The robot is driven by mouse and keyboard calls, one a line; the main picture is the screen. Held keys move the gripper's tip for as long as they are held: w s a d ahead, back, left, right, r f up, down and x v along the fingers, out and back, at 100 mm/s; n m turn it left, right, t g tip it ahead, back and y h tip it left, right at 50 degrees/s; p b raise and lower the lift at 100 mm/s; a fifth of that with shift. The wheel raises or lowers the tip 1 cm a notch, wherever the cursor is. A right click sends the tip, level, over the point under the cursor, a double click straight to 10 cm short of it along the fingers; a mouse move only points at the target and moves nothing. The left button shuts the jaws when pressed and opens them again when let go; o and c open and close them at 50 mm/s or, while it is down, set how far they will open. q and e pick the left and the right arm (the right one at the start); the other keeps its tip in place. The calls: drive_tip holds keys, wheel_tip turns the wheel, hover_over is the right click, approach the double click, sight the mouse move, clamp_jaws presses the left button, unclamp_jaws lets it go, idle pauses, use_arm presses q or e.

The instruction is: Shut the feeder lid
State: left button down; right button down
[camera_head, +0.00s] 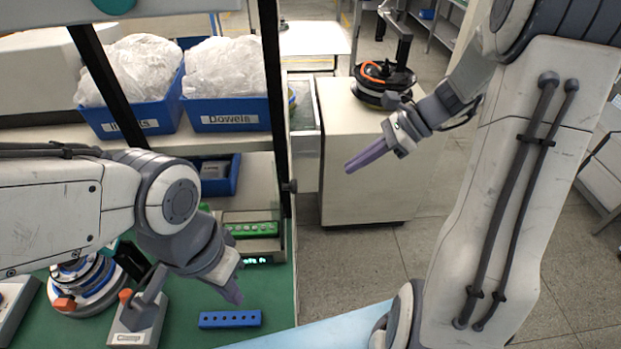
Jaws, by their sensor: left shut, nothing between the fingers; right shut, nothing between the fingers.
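No part clearly reads as the feeder lid. A small device with a lit green display (257,260) stands on the green bench, partly hidden behind my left gripper; it may be the feeder, but I cannot tell its lid or whether it is open. A green strip with a row of round spots (252,229) lies just behind it. My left gripper (234,294) is shut and empty, pointing down in front of the device, above the blue block. My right gripper (352,168) is shut and empty, pointing left in front of a pale cabinet, away from the bench.
A blue block with holes (230,319) lies on the green bench (190,325). A clamp stand (138,328) and a round layered part (85,290) stand left. Blue bins, one marked Dowels (228,119), sit on the shelf above. A black post (272,90) rises between the arms.

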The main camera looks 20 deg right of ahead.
drive_tip(key=w+a+f+p, duration=0.2)
drive_tip(key=a+f, duration=0.3)
drive_tip(key=a, duration=0.4)
drive_tip(key=shift+f, duration=0.25)
drive_tip(key=shift+w+a, duration=0.1)
drive_tip(key=shift+w, duration=0.05)
drive_tip(key=shift+a+r+p, duration=0.1)
drive_tip(key=shift+p, duration=0.2)
